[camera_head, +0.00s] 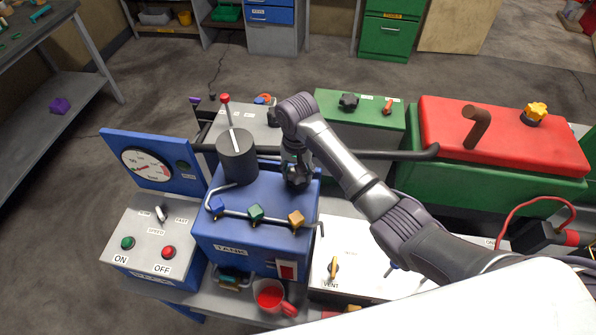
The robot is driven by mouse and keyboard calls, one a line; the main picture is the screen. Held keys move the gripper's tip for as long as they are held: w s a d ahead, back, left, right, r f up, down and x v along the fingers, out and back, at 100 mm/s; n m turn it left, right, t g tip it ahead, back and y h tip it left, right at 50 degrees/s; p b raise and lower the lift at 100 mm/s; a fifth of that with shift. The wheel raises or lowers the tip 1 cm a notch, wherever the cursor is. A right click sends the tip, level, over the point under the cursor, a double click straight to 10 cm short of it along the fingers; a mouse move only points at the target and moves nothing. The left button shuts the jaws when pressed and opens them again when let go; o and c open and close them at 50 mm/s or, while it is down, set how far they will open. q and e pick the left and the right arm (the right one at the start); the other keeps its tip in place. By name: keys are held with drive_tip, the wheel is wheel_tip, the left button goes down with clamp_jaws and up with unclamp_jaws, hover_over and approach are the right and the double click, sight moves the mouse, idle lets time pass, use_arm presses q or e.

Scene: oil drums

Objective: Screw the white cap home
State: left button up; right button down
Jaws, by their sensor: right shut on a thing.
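My right gripper (297,178) points down at the back right of the top of the blue tank (265,238). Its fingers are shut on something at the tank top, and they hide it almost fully. No white cap shows clearly anywhere else, so I take the held thing to be the white cap. I cannot tell how it sits on the tank. My left gripper is not in view.
A dark cylinder with a red-tipped lever (237,158) stands left of the gripper. Blue, green and yellow valves (256,213) line the tank front. A pressure gauge (146,168), a switch box (155,245), a red mug (271,296) and a red-topped green box (500,140) surround it.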

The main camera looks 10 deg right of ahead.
drive_tip(key=shift+c, duration=1.8)
unclamp_jaws()
wheel_tip(320, 180, up, 12)
